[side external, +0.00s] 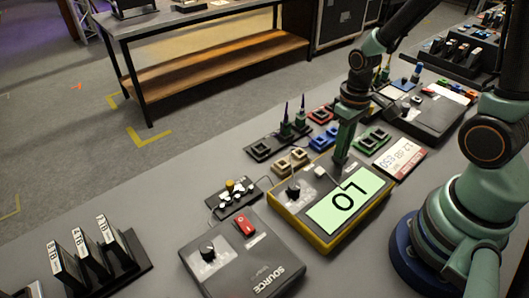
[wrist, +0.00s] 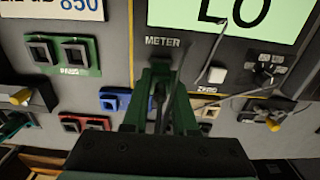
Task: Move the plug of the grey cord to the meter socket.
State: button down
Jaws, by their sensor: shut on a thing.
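The meter (side external: 290,207) is a dark box with yellow edges and a green display reading LO; its display also shows in the wrist view (wrist: 185,12). My gripper (side external: 340,162) points down at the meter's back edge, and in the wrist view (wrist: 161,88) its green fingers reach the METER label. It is shut on the grey cord's plug, which is mostly hidden between the fingers. The grey cord (wrist: 184,62) rises from the fingers towards the display. The meter socket is hidden behind the fingers, so I cannot tell whether the plug is in it.
The SOURCE box (side external: 245,258) stands left of the meter. A small board with knobs (side external: 234,196) lies behind it. Tan (side external: 290,160), blue (side external: 325,138) and green (side external: 372,140) socket blocks crowd the meter's back. A rack of cards (side external: 96,265) stands front left, with bare bench between.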

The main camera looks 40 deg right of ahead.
dwell(0.5)
jog(key=c, duration=0.6)
grip_release()
jog(key=shift+r, duration=2.5)
jog(key=shift+r, duration=2)
jog(key=a+r+t, duration=0.1)
jog(key=r+t, duration=0.1)
jog(key=r, duration=0.1)
jog(key=a+r+t, duration=0.1)
jog(key=r, duration=0.2)
jog(key=a+r+t, duration=0.2)
jog(key=r, duration=0.2)
jog(key=shift+r+t, duration=0.1)
jog(key=shift+t, duration=0.2)
